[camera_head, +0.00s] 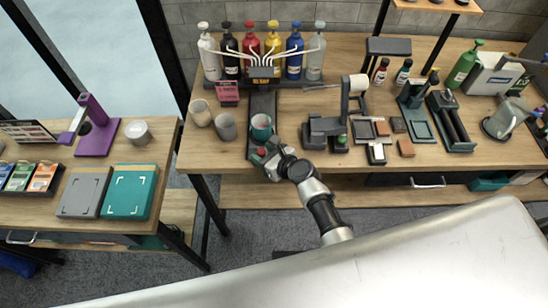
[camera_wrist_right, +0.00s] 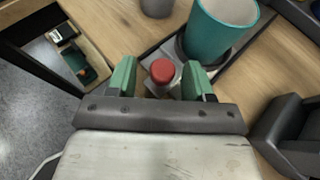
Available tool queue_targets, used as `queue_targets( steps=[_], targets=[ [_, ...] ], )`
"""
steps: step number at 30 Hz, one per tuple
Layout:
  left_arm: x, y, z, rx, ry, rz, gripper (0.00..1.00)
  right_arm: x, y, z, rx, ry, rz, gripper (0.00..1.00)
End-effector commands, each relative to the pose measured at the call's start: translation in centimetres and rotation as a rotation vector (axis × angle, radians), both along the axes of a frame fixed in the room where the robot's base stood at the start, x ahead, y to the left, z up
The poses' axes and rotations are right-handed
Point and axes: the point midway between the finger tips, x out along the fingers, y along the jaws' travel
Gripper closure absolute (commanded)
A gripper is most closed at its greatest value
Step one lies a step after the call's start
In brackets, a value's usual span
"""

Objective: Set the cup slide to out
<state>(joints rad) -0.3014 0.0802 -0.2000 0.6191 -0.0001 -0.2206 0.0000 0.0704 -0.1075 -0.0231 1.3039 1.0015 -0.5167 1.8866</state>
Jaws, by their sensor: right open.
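The cup slide (camera_head: 263,104) is a dark track that runs from under the bottle dispenser toward the table's front edge. A teal cup (camera_head: 261,134) stands upright near its front end, and it also shows in the right wrist view (camera_wrist_right: 217,35). A red-topped knob (camera_wrist_right: 162,71) sits at the slide's front end, just in front of the cup. My right gripper (camera_wrist_right: 160,80) is open, with its green fingertips on either side of the knob. Contact with the knob cannot be told. In the head view my right gripper (camera_head: 264,158) is at the table's front edge. My left gripper is not in view.
Several colored pump bottles (camera_head: 272,50) stand behind the slide. Two greyish cups (camera_head: 225,127) stand to its left. A dark stand with a white roll (camera_head: 325,127) is close on the right. A side table (camera_head: 90,215) is at the left, across a gap.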

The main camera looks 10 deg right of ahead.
Motion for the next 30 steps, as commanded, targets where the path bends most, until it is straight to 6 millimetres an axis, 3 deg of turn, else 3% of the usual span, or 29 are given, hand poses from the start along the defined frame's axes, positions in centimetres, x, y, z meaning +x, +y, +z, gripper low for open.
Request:
queue_targets(
  steps=[16, 30],
  targets=[
    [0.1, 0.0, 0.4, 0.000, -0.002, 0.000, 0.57, -7.2, -4.3, 3.4, 0.000, 0.000, -0.001, 0.48],
    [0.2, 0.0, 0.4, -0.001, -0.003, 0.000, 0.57, -8.2, -4.9, 3.9, 0.000, 0.000, 0.000, 0.48]
  ],
)
